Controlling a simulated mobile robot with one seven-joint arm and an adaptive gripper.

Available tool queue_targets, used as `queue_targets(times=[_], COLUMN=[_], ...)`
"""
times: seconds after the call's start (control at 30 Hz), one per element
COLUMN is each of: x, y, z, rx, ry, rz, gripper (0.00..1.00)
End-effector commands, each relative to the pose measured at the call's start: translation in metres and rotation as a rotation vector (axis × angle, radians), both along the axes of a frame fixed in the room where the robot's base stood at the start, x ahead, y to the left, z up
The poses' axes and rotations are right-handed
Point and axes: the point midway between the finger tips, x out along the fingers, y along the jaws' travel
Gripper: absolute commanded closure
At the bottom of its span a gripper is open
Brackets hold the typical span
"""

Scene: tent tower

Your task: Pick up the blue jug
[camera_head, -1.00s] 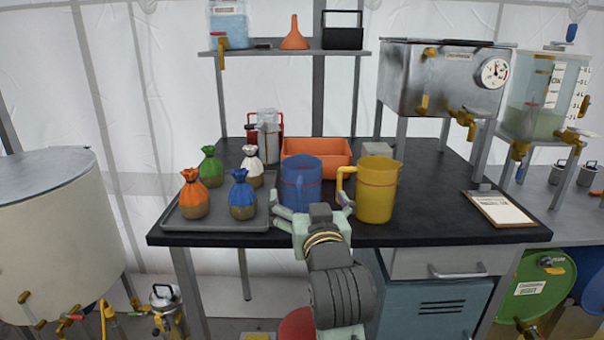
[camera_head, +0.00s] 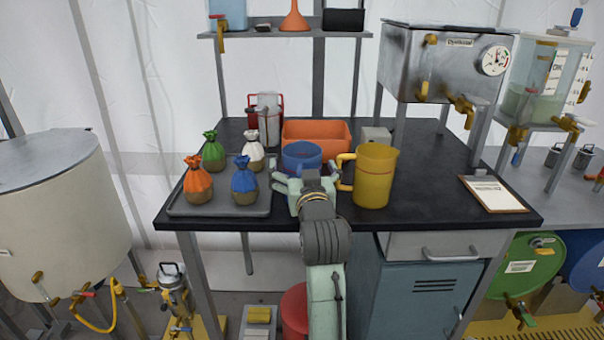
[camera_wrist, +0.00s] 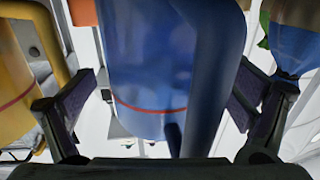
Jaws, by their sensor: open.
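The blue jug (camera_head: 301,156) stands upright on the black table, partly hidden behind my gripper in the head view. In the wrist view the blue jug (camera_wrist: 165,70) fills the middle, with a red line around its body. My gripper (camera_head: 306,184) is open. In the wrist view its two fingers (camera_wrist: 160,105) stand on either side of the jug, with a visible gap on the left. Whether the right finger touches the jug is hard to tell.
A yellow jug (camera_head: 375,178) stands close on the right. A grey tray (camera_head: 218,209) with several tied sacks is on the left. An orange bin (camera_head: 325,130) is behind the jug. A clipboard (camera_head: 492,194) lies at the right, with bare tabletop before it.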

Motion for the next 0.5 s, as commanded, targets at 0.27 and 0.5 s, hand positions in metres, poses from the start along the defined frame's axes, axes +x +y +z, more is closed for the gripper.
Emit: queue_targets(times=[0.27,0.5], x=[-0.0004,-0.0004], y=[0.0000,0.0000], z=[-0.0003,-0.0003], rx=[0.000,0.000], ry=[0.000,0.000], rz=[0.000,0.000], gripper=[0.15,0.31])
